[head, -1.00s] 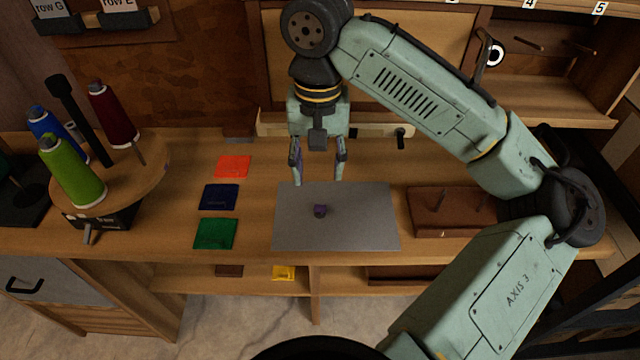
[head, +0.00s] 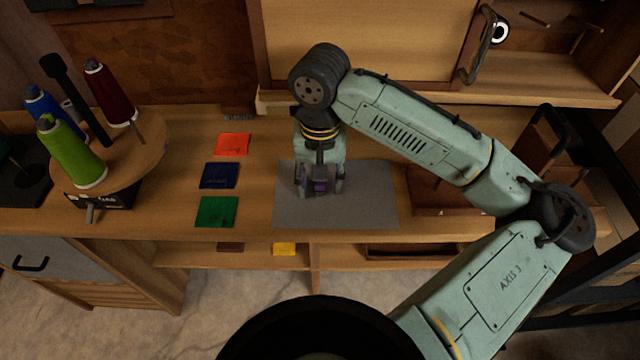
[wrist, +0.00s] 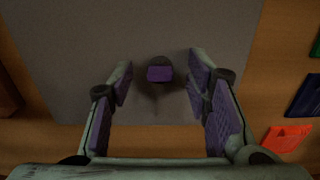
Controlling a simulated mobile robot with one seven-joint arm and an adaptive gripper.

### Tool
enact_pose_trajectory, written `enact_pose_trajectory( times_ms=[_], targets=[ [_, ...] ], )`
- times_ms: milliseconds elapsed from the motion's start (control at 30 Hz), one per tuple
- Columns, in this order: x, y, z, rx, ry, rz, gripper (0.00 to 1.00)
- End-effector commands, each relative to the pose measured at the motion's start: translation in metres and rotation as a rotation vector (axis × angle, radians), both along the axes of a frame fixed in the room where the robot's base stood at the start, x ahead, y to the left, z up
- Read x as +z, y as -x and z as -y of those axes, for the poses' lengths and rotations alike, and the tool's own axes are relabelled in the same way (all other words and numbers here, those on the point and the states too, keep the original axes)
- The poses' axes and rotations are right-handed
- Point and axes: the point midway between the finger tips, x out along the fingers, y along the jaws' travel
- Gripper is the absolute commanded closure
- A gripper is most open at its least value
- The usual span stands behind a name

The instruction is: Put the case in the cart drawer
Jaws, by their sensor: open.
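A small purple and dark item (wrist: 160,73), possibly the case, sits on the grey mat (head: 370,205) on the workbench. In the head view it is largely hidden by my gripper (head: 321,190), which is low over the mat. In the wrist view my gripper (wrist: 158,82) is open, its purple-padded fingers on either side of the item with a gap at each side. I cannot make out a cart drawer for certain. A black frame (head: 575,310) at the right edge may belong to the cart.
A round wooden stand (head: 125,165) with several thread cones is at left. Red (head: 232,145), blue (head: 219,175) and green (head: 216,211) squares lie left of the mat. A brown wooden block (head: 425,190) is at right. A grey drawer front (head: 60,275) is below left.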

Motion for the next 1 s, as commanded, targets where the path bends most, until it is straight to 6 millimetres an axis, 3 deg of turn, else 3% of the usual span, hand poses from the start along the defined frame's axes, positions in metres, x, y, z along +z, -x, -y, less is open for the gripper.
enact_pose_trajectory(
  times_ms=[200, 800, 1000],
  targets=[
    [-0.0015, 0.0, -0.0001, 0.001, 0.0, 0.0, 0.56],
    [-0.0011, -0.0001, -0.0001, 0.0, 0.0, 0.0, 0.94],
    [-0.0006, -0.0002, -0.0001, 0.0, -0.001, 0.0, 0.94]
  ],
)
